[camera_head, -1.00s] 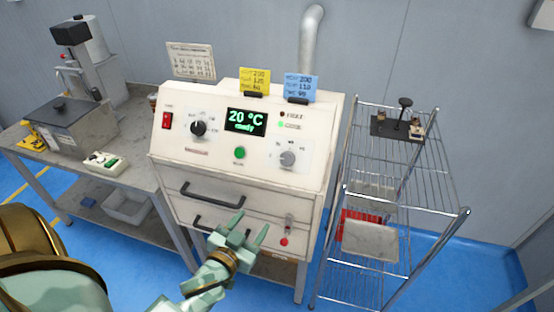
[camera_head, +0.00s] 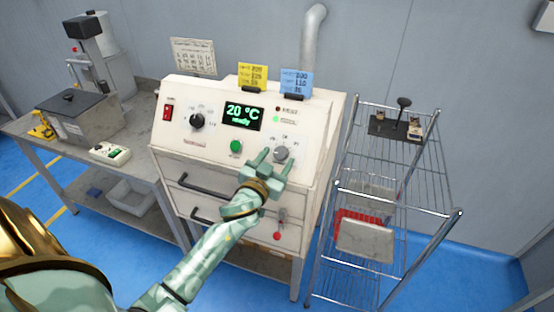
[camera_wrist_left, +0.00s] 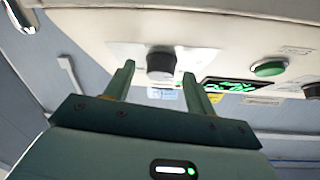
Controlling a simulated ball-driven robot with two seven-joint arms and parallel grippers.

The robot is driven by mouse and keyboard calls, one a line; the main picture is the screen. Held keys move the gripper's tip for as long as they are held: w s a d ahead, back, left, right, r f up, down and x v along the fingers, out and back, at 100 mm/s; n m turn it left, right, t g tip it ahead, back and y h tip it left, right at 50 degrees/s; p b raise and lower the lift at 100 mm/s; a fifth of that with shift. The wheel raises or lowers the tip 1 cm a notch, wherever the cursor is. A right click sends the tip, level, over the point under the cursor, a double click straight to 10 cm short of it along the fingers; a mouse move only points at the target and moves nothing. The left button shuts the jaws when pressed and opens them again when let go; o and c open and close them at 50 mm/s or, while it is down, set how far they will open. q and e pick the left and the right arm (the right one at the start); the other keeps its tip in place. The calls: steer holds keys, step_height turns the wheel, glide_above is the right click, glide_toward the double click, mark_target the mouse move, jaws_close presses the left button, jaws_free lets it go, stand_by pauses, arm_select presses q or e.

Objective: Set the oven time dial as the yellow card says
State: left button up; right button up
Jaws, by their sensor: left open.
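The oven (camera_head: 215,158) is a white cabinet with a sloped panel. A grey dial (camera_head: 281,154) with a printed scale is at the panel's right; its pointer setting is too small to read. A yellow card (camera_head: 252,76) stands on top; its handwriting is too blurred to read surely. My left gripper (camera_head: 275,163) is open, its fingertips just in front of the grey dial. In the left wrist view the dial (camera_wrist_left: 160,64) shows between and beyond the two fingers, seemingly untouched. My right gripper is in neither view.
A blue card (camera_head: 296,82) stands beside the yellow one. The panel has a black knob (camera_head: 197,121), red switch (camera_head: 168,112), green button (camera_head: 236,146) and display (camera_head: 243,115) reading 20 °C. A wire rack (camera_head: 400,185) stands right, a bench (camera_head: 140,160) left.

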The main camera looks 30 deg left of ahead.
arm_select(q)
steer(key=shift+w, duration=0.35)
steer(key=shift+a, duration=0.1)
steer(key=c, duration=1)
steer(key=shift+o, duration=0.2)
